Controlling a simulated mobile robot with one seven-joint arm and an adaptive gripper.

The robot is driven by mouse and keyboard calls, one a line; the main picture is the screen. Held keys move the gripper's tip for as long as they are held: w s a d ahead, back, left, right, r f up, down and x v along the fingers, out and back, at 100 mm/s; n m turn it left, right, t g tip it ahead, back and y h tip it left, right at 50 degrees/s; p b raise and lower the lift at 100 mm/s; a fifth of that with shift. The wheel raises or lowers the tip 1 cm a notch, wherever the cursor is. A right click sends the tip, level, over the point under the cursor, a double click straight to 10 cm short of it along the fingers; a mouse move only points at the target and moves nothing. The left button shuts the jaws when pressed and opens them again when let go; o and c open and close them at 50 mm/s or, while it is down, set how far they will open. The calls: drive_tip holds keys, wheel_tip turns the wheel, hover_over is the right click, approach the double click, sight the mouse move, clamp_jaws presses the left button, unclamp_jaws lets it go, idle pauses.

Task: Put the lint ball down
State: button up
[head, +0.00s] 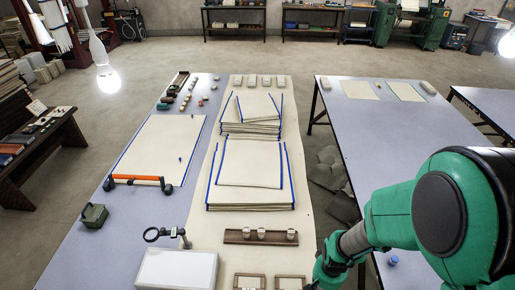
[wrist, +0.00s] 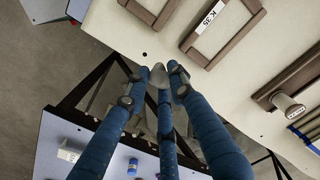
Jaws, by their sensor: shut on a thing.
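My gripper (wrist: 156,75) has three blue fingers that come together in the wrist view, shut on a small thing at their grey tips. I take this to be the lint ball, but the tips mostly hide it and its shape cannot be made out. The fingertips appear near the edge of the cream-covered table (wrist: 130,42), with the gap between the tables below; their height is hard to tell. In the head view my green arm comes in from the lower right, and its fingers are cut off by the bottom edge.
Brown frames (wrist: 225,28), one labelled K 35, lie near the fingertips. A wooden rack (head: 232,236) with several pale knobs is farther along the table. A small blue cylinder (head: 393,261) stands on the right table (head: 365,150).

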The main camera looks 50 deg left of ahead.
drive_tip(key=s+a+n, duration=0.1)
drive_tip(key=s+a, duration=0.1)
drive_tip(key=s+a+n, duration=0.1)
drive_tip(key=s+a, duration=0.1)
drive_tip(key=s, duration=0.1)
drive_tip(key=shift+s+a, duration=0.15)
drive_tip(key=shift+a, duration=0.05)
idle(0.4)
drive_tip(key=b, duration=0.2)
hover_over(294, 258)
drive_tip(key=shift+f, duration=0.75)
drive_tip(key=shift+f+b, duration=0.5)
drive_tip(key=shift+f, duration=1.25)
drive_tip(key=shift+f, duration=0.2)
drive_tip(key=o, duration=0.7)
